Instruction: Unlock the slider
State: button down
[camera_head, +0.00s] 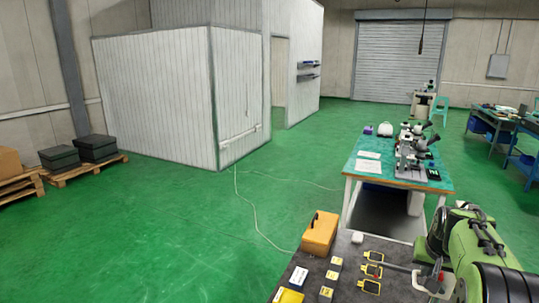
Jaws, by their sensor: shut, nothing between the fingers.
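No slider can be made out for certain from this distance. A dark bench top (345,262) at the bottom right carries small parts. A thin grey bar-shaped tool (388,265) lies there, its right end close to my arm. My gripper (428,283) is at the right part of this bench, below my green and black arm. It is shut and appears empty. The fingertips are small in the picture, and whether they touch anything cannot be told. My arm hides the right side of the bench.
An orange case (320,233) stands at the bench's back left edge. Several yellow-marked pieces (372,271) and a white card (299,277) lie in front. A second table (430,183) with microscopes (410,150) stands behind. Green floor (150,230) is open to the left.

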jog(key=shift+s+d, duration=0.3)
jog(key=shift+d, duration=0.2)
jog(key=shift+s+d, duration=0.25)
jog(key=shift+d, duration=0.25)
jog(key=shift+s+d, duration=0.1)
jog(key=shift+d, duration=0.1)
jog(key=shift+s+d+r, duration=0.1)
jog(key=shift+s+d, duration=0.05)
jog(key=shift+d, duration=0.2)
jog(key=shift+r+p, duration=0.1)
jog(key=shift+p, duration=0.2)
notch_tip(320, 180, up, 5)
jog(key=p, duration=0.4)
send_over(442, 273)
jog(key=a, duration=0.1)
jog(key=shift+a, duration=0.1)
